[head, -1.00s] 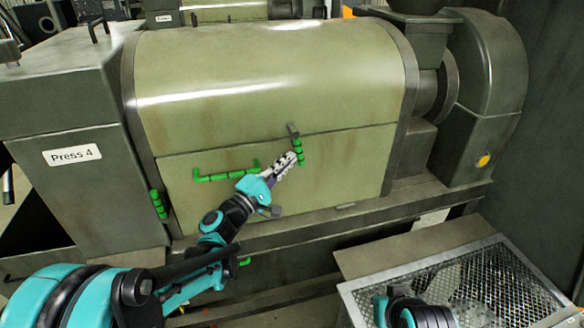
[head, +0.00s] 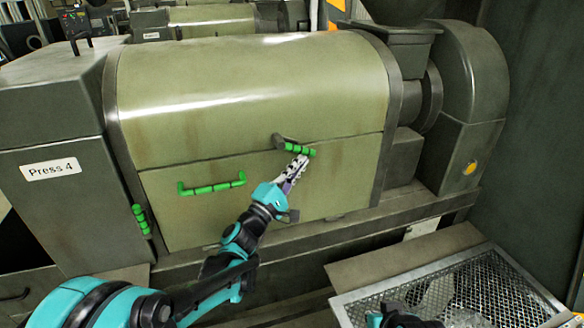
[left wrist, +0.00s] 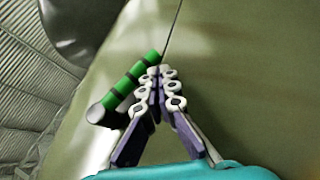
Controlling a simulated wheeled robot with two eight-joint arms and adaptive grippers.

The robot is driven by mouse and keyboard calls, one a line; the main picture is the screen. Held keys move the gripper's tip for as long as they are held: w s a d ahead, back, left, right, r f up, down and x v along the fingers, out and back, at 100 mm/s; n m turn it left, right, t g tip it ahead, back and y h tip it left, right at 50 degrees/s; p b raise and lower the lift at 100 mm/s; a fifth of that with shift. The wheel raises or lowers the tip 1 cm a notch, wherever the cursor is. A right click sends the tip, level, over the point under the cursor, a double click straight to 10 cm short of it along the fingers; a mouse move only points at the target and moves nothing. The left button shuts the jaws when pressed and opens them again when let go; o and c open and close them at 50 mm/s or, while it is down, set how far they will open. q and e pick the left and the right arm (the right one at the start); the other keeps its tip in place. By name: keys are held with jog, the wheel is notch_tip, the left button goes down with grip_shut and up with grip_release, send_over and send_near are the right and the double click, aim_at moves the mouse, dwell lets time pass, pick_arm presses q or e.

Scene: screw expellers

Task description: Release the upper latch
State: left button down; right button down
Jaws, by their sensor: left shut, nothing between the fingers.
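The upper latch (head: 298,149) is a green ribbed handle on a grey pivot, at the seam of Press 4's olive casing. In the head view it lies nearly level, pointing right from its pivot. My left gripper (head: 301,161) is shut and empty, its tips at the latch's underside near the free end. In the left wrist view the closed fingertips (left wrist: 160,72) are beside the green handle (left wrist: 135,82), touching or very close; I cannot tell which.
A green bar handle (head: 212,188) is on the lower panel (head: 200,220). Another green latch (head: 141,220) is at the panel's left edge. A mesh-topped metal tray (head: 345,300) is at lower right. A dark hopper (head: 402,10) stands above the press's right end.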

aim_at(307, 155)
pick_arm(q)
jog(key=shift+w+d+r+p, duration=0.15)
jog(key=shift+d+r+p, duration=0.2)
jog(key=shift+d+r, duration=0.2)
jog(key=shift+w+d+r+p, duration=0.15)
jog(key=shift+d+r+p, duration=0.2)
jog(key=shift+r, duration=0.2)
pick_arm(e)
jog(key=shift+r, duration=0.7)
pick_arm(q)
jog(key=shift+d+r, duration=0.1)
